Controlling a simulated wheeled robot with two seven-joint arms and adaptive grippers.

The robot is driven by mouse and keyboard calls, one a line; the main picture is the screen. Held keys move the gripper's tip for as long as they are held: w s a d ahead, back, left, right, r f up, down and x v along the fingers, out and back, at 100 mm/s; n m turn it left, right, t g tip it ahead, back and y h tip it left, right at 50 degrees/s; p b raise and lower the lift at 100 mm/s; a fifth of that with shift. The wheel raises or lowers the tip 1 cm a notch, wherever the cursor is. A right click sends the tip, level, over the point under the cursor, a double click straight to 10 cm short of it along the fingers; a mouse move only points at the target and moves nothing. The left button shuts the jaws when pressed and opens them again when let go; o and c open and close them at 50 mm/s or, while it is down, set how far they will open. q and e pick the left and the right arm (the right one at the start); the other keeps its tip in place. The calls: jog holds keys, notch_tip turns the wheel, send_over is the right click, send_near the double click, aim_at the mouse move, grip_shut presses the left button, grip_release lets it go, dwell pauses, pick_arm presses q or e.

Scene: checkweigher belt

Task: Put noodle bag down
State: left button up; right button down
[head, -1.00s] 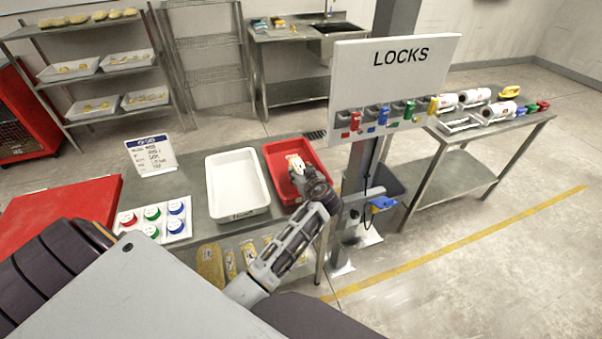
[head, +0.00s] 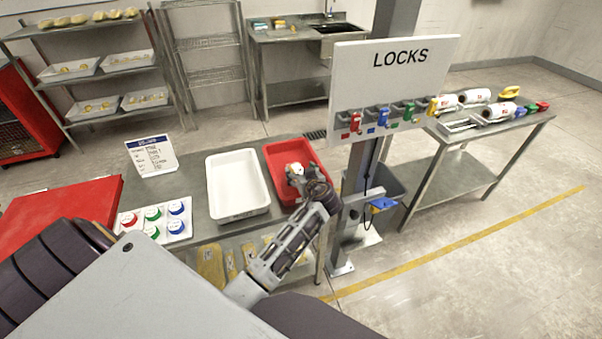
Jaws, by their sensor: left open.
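My left gripper (head: 295,176) is over the near part of the red tray (head: 277,155), pointing down into it, and is open. A small pale thing with an orange-brown mark (head: 295,168) shows at its fingertips, inside the tray outline. It may be the noodle bag, but it is too small and too covered by the gripper to be sure. I cannot tell whether it touches the tray floor or the fingers. My right gripper is not in view.
An empty white tray (head: 237,190) stands left of the red one. Left of it are a panel of coloured buttons (head: 153,220) and a sign card (head: 152,156). Yellow packs (head: 210,265) lie below the tabletop. The LOCKS board (head: 395,75) on its post stands close right.

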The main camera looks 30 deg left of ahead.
pick_arm(q)
jog(key=shift+d+r, duration=0.1)
jog(key=shift+r, duration=0.2)
jog(key=b+v, duration=0.1)
jog(key=v, duration=1)
jog(key=shift+s+d, duration=0.25)
jog(key=shift+s, duration=0.05)
jog(key=shift+r, duration=0.1)
dwell(1.4)
